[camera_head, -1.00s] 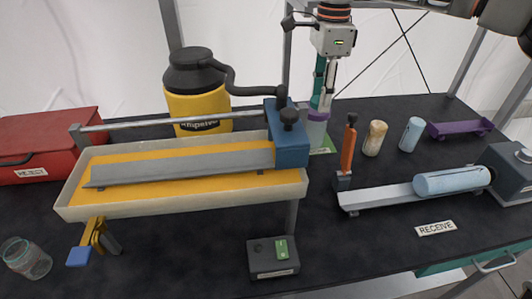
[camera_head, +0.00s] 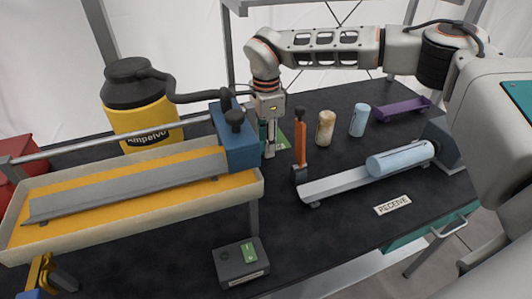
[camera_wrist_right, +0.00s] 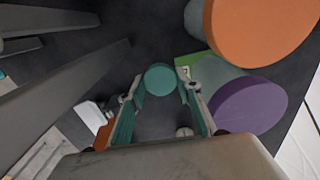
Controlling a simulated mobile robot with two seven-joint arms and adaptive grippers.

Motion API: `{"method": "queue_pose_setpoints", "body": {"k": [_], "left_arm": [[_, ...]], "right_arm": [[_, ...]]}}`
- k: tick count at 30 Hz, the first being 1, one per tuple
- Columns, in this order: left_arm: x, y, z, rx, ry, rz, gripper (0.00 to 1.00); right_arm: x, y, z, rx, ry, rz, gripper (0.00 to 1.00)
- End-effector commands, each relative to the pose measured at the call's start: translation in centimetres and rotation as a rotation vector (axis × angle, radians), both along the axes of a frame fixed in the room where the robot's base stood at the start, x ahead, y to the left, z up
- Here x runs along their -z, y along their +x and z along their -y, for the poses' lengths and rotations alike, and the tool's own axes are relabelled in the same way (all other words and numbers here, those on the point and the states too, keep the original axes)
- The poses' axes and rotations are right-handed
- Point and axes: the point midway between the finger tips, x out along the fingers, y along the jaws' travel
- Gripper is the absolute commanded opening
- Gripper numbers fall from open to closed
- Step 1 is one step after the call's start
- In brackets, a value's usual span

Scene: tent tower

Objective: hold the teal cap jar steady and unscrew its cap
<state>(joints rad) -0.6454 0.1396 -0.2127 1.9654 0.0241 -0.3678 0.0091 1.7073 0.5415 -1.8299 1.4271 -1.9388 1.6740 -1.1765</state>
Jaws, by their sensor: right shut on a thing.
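The teal cap (camera_wrist_right: 160,79) shows as a round disc between the fingertips of my right gripper (camera_wrist_right: 161,88) in the right wrist view. The fingers are closed on its two sides. The jar body under the cap is hidden in that view. In the head view my right gripper (camera_head: 269,142) points down behind the blue block of the trough, low over the table. I cannot make out the teal cap there. My left gripper is in neither current view.
Jars with a purple cap (camera_wrist_right: 247,106) and an orange cap (camera_wrist_right: 262,28) stand close by. A tan jar (camera_head: 325,128) and a pale blue jar (camera_head: 359,121) stand further right.

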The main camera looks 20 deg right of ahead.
Motion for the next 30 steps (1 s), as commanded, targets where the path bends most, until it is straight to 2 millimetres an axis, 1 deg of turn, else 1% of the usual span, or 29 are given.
{"method": "queue_pose_setpoints", "body": {"k": [2,8,10,22,23,24,25,30], "left_arm": [[0.0,0.0,0.0,0.0,0.0,0.001,0.59],[0.0,0.0,0.0,0.0,0.0,0.0,0.59],[0.0,0.0,0.0,0.0,0.0,-0.001,0.59],[0.5,-0.4,0.0,0.0,0.001,-0.01,0.59],[0.5,-0.4,0.0,0.0,0.001,-0.01,0.59],[0.5,-0.4,-0.1,0.0,0.001,-0.01,0.59],[0.5,-0.4,-0.1,0.0,0.001,-0.01,0.59],[0.5,-0.4,-0.1,0.0,0.001,-0.01,0.59]], "right_arm": [[0.5,0.0,0.0,0.0,0.0,0.0,0.08],[3.4,-0.1,0.0,0.001,0.0,-0.003,0.08],[4.1,-0.1,0.0,0.001,0.0,-0.002,0.08],[4.6,0.0,0.0,0.0,0.0,-0.001,0.08],[4.5,0.0,0.0,0.0,0.0,0.0,0.39],[4.5,0.0,0.0,0.0,0.0,0.0,0.49],[4.5,0.0,0.0,0.0,0.0,0.0,0.5],[4.5,0.0,0.0,0.0,0.0,0.0,0.5]]}}
